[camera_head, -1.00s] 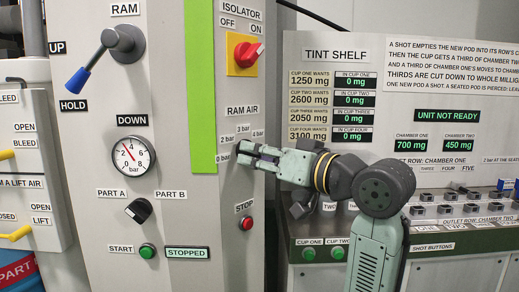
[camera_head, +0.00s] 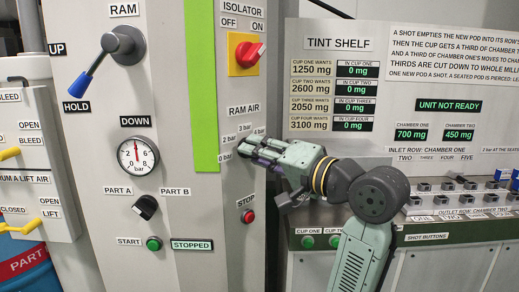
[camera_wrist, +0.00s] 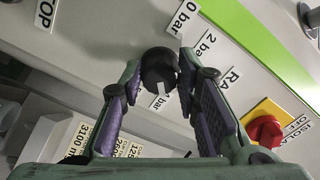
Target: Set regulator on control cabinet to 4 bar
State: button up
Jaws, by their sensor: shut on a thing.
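The regulator knob (camera_wrist: 158,68) is dark and round on the control cabinet (camera_head: 165,70), under the RAM AIR label. My gripper (camera_wrist: 160,66) is shut on it, one finger on each side; the knob's white mark points toward a partly hidden bar label. In the head view my gripper (camera_head: 245,148) covers the knob; the bar labels (camera_head: 229,140) show around it. The round pressure gauge (camera_head: 138,154) on the cabinet, marked 0 to 8 bar, has its red needle pointing almost straight up, near 4.
The red isolator switch (camera_head: 248,52) on a yellow plate is above my gripper. The red STOP button (camera_head: 248,216) is below it. The ram lever (camera_head: 100,60) is at the upper left. The tint shelf panel (camera_head: 360,75) stands to the right.

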dwell(0.3)
jog(key=o, duration=1.1)
jog(key=v, duration=1.2)
